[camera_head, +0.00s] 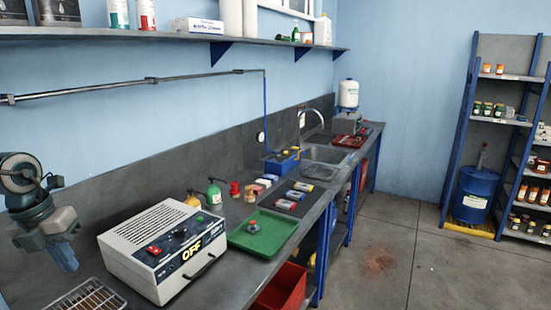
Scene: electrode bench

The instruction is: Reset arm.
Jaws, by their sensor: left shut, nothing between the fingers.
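My left arm comes in at the left edge of the head view. Its gripper (67,262) points down, with the fingers together and nothing between them. It hangs to the left of the white oven-like box (160,245), whose front reads "OFF", and above the wire rack (85,299) at the bottom left. I see no contact with either. My right gripper is not in view.
The grey bench (228,275) runs back along the wall to a sink (325,154). A green tray (263,232), small bottles and a dark mat with several cells stand right of the box. A red bin (281,290) sits below. Floor at right is largely open.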

